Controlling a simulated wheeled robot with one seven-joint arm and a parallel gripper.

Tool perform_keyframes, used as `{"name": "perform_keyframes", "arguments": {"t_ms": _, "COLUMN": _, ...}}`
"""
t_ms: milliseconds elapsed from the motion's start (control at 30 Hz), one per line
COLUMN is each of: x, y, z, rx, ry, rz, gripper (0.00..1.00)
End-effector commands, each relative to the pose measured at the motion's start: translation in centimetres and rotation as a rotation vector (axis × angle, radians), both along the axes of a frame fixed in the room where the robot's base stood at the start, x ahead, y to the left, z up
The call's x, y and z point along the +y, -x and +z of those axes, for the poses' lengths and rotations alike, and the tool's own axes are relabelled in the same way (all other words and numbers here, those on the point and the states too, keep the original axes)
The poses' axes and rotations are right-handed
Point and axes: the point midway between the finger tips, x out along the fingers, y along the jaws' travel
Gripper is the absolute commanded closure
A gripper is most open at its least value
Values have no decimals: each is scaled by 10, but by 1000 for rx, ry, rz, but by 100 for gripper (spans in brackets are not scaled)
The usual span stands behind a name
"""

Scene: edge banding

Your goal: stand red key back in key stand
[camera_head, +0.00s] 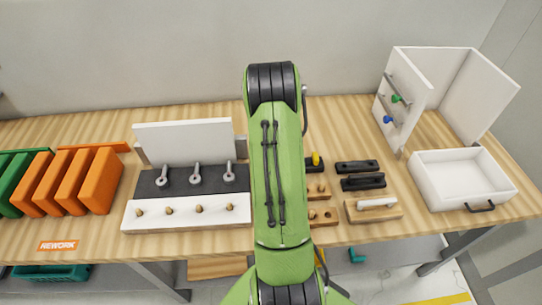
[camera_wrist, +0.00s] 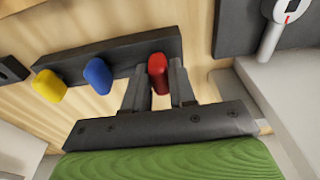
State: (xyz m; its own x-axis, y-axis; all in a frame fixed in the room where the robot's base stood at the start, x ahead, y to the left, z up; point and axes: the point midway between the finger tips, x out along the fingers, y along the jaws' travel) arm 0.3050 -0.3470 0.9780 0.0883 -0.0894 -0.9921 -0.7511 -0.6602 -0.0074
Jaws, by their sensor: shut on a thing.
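The red key (camera_wrist: 158,72) is between the two fingers of my gripper (camera_wrist: 159,84) in the wrist view, and the gripper is shut on it. Only its red head shows; its lower part is hidden. The dark key stand (camera_wrist: 120,58) lies under and behind it, and the red head is over the stand's right end. I cannot tell whether the key is seated. A blue key (camera_wrist: 98,76) and a yellow key (camera_wrist: 48,86) stand in the same row to the left. In the head view my arm hides the gripper and red key; the yellow key (camera_head: 316,158) shows just right of it.
Wooden blocks with pegs (camera_head: 318,190) and dark handles (camera_head: 358,167) lie right of my arm. A white open tray (camera_head: 440,160) and a white cabinet (camera_head: 410,75) with green and blue pieces on its door stand farther right. A white peg board (camera_head: 188,212) is left.

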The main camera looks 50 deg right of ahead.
Motion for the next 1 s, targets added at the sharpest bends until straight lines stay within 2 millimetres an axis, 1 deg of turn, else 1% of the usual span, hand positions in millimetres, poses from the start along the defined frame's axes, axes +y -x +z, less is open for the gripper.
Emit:
{"name": "perform_keyframes", "arguments": {"t_ms": 800, "x": 0, "y": 0, "z": -10, "rx": 0, "ry": 0, "rz": 0, "gripper": 100}}
{"name": "perform_keyframes", "arguments": {"t_ms": 1000, "x": 0, "y": 0, "z": -10, "rx": 0, "ry": 0, "rz": 0, "gripper": 100}}
